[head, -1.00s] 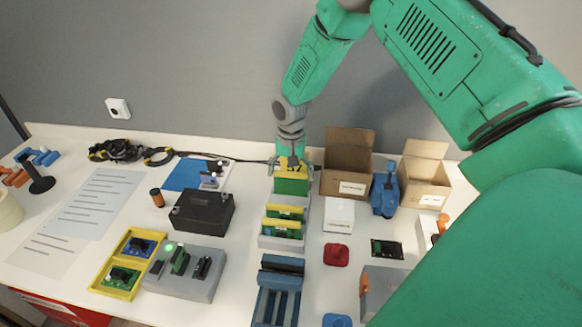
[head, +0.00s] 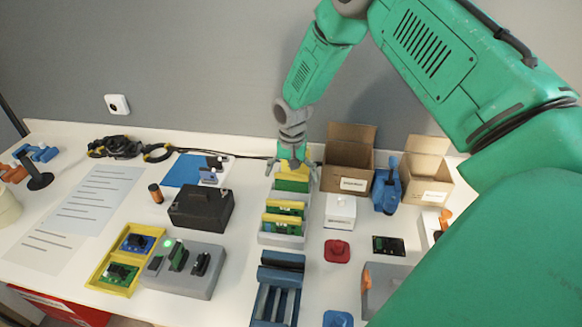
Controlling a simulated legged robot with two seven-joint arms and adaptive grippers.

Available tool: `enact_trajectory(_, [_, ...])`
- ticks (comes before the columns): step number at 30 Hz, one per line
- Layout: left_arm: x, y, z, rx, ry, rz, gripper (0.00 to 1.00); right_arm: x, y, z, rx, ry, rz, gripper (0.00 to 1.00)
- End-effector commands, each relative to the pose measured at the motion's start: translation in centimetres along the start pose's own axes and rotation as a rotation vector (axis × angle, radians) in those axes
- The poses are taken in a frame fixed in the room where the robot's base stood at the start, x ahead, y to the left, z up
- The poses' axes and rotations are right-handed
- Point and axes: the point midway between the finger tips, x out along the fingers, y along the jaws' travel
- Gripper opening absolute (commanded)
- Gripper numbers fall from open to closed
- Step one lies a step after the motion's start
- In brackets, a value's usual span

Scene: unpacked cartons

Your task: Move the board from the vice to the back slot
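A green board with a yellow top edge (head: 292,185) stands upright at the back end of the grey slotted rack (head: 281,240). It appears seated in the back slot, though its lower edge is hard to see. My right gripper (head: 292,174) is above and around this board, its fingers spread to either side and apparently clear of it. Two similar yellow-edged green boards (head: 282,222) stand in the rack's front slots. The blue vice (head: 281,262) in front of the rack holds no board. My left gripper is out of view.
Open cartons (head: 349,160), a white box (head: 340,212) and a blue tool (head: 386,190) stand right of the rack. A black case (head: 201,208), a grey device (head: 190,272) and a yellow tray (head: 103,281) are left. My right arm covers the right side.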

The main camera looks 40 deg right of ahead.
Motion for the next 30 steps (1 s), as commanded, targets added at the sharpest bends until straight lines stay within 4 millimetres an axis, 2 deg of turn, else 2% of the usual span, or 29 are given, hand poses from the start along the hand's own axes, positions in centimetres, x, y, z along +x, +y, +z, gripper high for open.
enact_trajectory(8, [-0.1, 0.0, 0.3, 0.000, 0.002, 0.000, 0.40, -0.7, 0.0, -0.1, 0.000, 0.000, -0.001, 1.00])
enact_trajectory(11, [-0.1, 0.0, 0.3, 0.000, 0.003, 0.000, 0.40, -2.1, -0.1, -0.1, 0.001, 0.002, -0.002, 1.00])
enact_trajectory(21, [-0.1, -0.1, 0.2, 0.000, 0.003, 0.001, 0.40, -9.1, -0.1, -0.1, 0.000, 0.002, -0.001, 1.00])
enact_trajectory(25, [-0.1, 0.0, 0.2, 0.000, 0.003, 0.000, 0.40, -10.8, -0.1, -0.1, 0.000, 0.000, 0.000, 1.00])
enact_trajectory(30, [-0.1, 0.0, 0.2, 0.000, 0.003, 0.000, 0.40, -11.8, -0.1, -0.1, -0.001, -0.002, 0.001, 1.00])
